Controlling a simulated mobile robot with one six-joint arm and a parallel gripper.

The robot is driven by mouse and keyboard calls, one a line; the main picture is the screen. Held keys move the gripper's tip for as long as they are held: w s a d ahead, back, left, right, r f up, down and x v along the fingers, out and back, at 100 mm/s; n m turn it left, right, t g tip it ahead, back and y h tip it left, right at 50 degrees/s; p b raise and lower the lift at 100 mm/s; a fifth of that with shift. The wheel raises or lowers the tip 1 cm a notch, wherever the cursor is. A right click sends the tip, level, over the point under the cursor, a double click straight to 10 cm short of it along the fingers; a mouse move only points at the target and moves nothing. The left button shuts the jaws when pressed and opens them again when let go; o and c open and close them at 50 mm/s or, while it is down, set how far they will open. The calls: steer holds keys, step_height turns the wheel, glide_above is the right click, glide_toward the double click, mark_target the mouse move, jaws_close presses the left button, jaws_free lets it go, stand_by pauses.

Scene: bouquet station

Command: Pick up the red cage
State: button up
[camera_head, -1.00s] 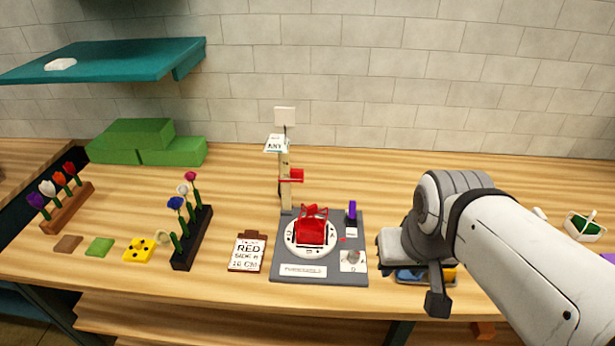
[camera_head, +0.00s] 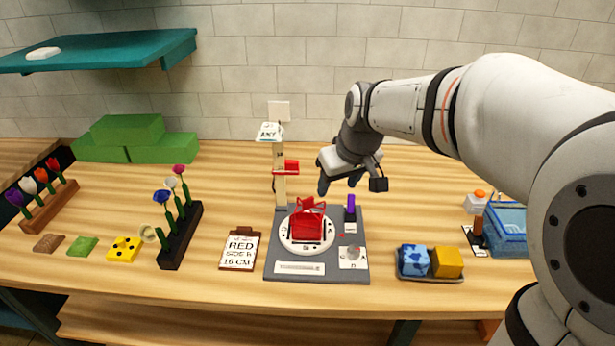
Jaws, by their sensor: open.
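The red cage (camera_head: 307,226) sits on the white round turntable (camera_head: 306,247) on a grey base board (camera_head: 340,270). It has an open frame of thin red bars at its top. My gripper (camera_head: 346,186) hangs above the table, behind and a little right of the cage, with its fingers pointing down. It is open, and no object shows between its fingers. It is apart from the cage.
A wooden post (camera_head: 280,180) with a red bracket (camera_head: 287,167) stands behind the cage. A purple peg (camera_head: 350,208) stands right of it. A card reading RED (camera_head: 240,248) lies left. A tray (camera_head: 430,279) holds blue and yellow cubes at right. A flower rack (camera_head: 182,245) stands left.

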steer(key=n+b, duration=0.1)
glide_toward(308, 199)
steer(key=p+x, duration=0.1)
steer(key=x, duration=0.7)
steer(key=shift+w+f, duration=0.1)
steer(key=shift+f, duration=0.25)
steer(key=shift+y, duration=0.3)
steer(key=c, duration=1)
